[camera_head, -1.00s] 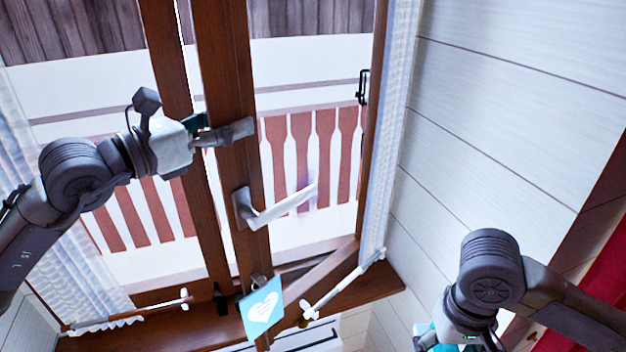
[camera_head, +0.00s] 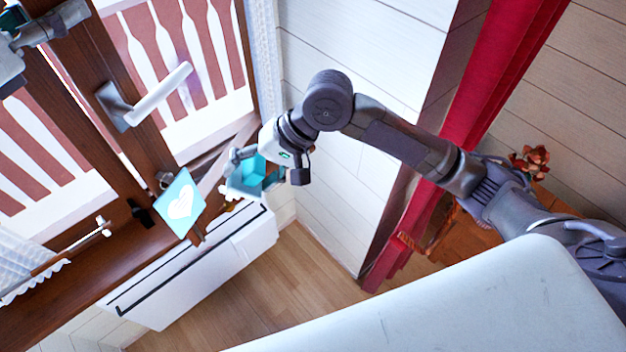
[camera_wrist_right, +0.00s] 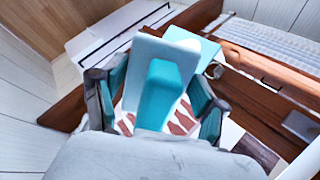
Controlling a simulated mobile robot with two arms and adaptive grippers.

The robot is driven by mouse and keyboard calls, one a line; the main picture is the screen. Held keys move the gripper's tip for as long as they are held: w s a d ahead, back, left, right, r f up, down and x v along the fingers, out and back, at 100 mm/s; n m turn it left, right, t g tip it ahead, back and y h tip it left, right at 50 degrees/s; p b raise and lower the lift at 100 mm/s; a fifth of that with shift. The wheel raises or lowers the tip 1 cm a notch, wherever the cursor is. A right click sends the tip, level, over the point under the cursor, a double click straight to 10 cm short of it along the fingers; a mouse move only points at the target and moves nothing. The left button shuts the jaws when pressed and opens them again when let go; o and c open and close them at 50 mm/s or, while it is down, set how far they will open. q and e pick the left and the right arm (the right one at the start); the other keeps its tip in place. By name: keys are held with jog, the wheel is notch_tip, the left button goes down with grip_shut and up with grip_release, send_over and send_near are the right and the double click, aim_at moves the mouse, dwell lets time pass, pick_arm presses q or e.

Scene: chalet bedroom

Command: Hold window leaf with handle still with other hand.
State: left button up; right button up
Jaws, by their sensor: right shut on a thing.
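The brown wooden window leaf (camera_head: 118,95) stands ajar, with a silver lever handle (camera_head: 150,98) on its stile. My left gripper (camera_head: 62,22) is at the top left corner of the head view, its fingers against the leaf's stile above the handle; whether they clamp it is unclear. My right gripper (camera_head: 245,175) is to the right of the leaf's lower corner, below and right of the handle. It is shut on a pale and teal block-like thing (camera_head: 255,170). In the right wrist view this block (camera_wrist_right: 160,90) fills the space between the fingers.
Below are the wooden sill (camera_head: 75,300) and a white radiator (camera_head: 200,270). A red curtain (camera_head: 480,110) hangs to the right. Wooden floor (camera_head: 290,290) is open below.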

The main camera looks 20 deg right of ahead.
aim_at(200, 64)
jog(key=w+a+r+m+t+y, duration=0.2)
jog(key=w+a+m+t, duration=0.1)
jog(key=w+t, duration=0.2)
jog(key=w+a+r+m+t+y, duration=0.2)
jog(key=w+a+m+t+y, duration=0.1)
jog(key=w, duration=0.5)
jog(key=shift+a+r+t, duration=0.4)
jog(key=shift+a+t, duration=0.1)
jog(key=shift+t, duration=0.8)
jog(key=shift+x, duration=1.25)
jog(key=shift+w+a+r, duration=0.1)
jog(key=shift+w, duration=0.05)
jog(key=shift+w+d, duration=3.65)
jog(key=shift+w, duration=0.25)
jog(key=shift+a+r, duration=0.1)
jog(key=shift+r, duration=1.55)
